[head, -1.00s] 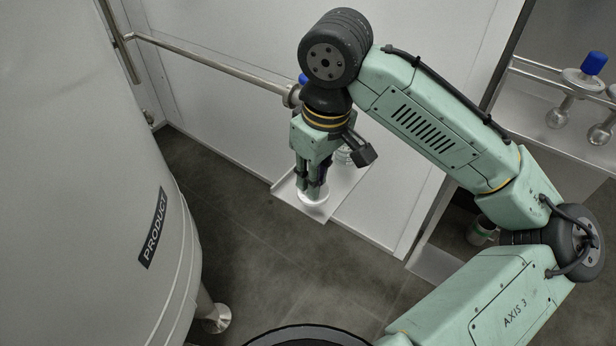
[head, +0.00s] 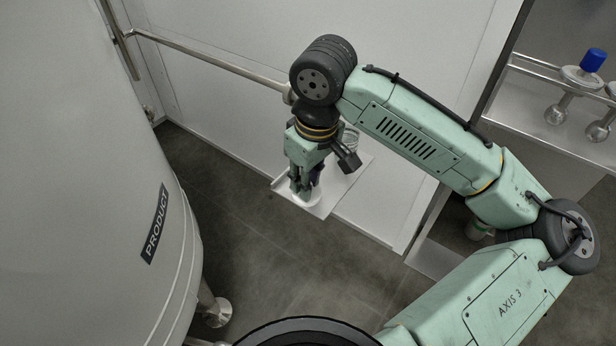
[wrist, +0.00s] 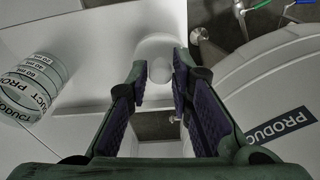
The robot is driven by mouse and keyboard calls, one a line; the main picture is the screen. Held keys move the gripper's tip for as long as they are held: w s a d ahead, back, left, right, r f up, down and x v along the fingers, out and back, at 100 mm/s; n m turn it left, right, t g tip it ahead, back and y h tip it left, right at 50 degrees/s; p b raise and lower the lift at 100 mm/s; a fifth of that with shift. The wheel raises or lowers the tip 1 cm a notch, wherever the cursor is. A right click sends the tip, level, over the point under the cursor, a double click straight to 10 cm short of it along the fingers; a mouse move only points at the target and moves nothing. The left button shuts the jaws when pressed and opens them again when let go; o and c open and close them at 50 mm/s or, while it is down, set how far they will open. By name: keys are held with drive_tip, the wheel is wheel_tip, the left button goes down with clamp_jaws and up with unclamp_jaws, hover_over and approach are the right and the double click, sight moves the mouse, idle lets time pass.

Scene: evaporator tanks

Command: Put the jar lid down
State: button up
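The jar lid (head: 305,200) is a pale round disc at the front end of a small white shelf (head: 327,201). In the wrist view the lid (wrist: 160,45) has a round knob that sits between my fingertips. My gripper (head: 305,188) points down and is shut on this knob; its fingers also show in the wrist view (wrist: 160,78). I cannot tell if the lid touches the shelf or hangs just above it. A clear jar (wrist: 32,88) with printed marks stands on the shelf; in the head view it is partly hidden behind my wrist (head: 351,137).
A large grey tank (head: 90,180) marked PRODUCT stands at the left. A metal pipe (head: 205,62) runs along the pale wall panel behind my wrist. At the right a rack holds a blue-capped fitting (head: 592,61). The dark floor (head: 270,260) below the shelf is clear.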

sight(314, 197)
drive_tip(key=o, duration=0.3)
drive_tip(key=shift+r, duration=0.1)
wheel_tip(314, 197, up, 12)
drive_tip(key=s+d, duration=0.1)
idle(0.5)
idle(0.4)
